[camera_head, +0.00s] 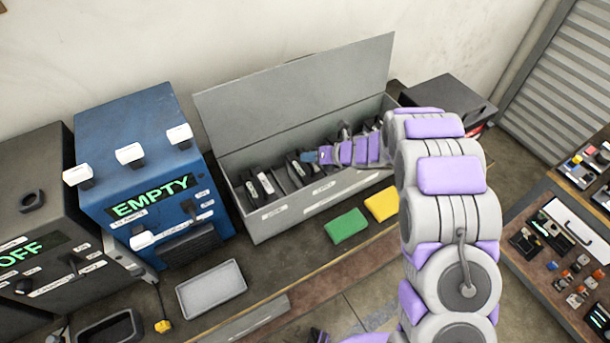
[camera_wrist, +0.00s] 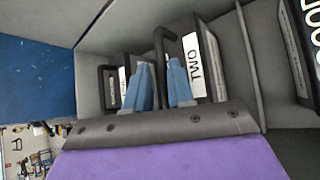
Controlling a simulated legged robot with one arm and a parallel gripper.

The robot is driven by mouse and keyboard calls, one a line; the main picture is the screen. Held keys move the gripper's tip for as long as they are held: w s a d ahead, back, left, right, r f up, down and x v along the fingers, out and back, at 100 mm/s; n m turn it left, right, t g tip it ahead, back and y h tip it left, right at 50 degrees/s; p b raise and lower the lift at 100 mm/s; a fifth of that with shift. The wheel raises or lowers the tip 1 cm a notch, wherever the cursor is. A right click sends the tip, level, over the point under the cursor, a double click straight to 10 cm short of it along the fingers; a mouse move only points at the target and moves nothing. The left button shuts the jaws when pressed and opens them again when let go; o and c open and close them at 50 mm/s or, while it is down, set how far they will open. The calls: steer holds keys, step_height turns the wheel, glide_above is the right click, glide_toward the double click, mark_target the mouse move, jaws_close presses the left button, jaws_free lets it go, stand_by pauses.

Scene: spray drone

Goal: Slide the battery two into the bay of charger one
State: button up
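Battery two (camera_wrist: 196,65), a dark block with a white "TWO" label and black handle, stands in a compartment of the grey case (camera_wrist: 240,65). In the wrist view, my gripper (camera_wrist: 160,70) has its blue fingers apart, with the handle apparently between them and a gap visible. In the head view, my gripper (camera_head: 308,157) is low inside the open case (camera_head: 270,222); battery two is hard to pick out there. A blue charger (camera_head: 130,122) shows "EMPTY", and a dark charger (camera_head: 35,190) shows "OFF". I cannot read which is charger one.
Other batteries (camera_head: 265,183) stand in the case beside dividers. The case's raised lid (camera_head: 300,90) is behind. A grey tray (camera_head: 211,288), green block (camera_head: 345,226) and yellow block (camera_head: 382,204) lie in front on the bench. A black box (camera_head: 450,98) stands right of the case.

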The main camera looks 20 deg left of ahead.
mark_target(305, 172)
steer(key=x, duration=0.4)
steer(key=shift+w+d+r, duration=0.1)
steer(key=shift+d, duration=0.55)
steer(key=shift+a, duration=0.35)
jaws_close()
steer(key=shift+f, duration=0.25)
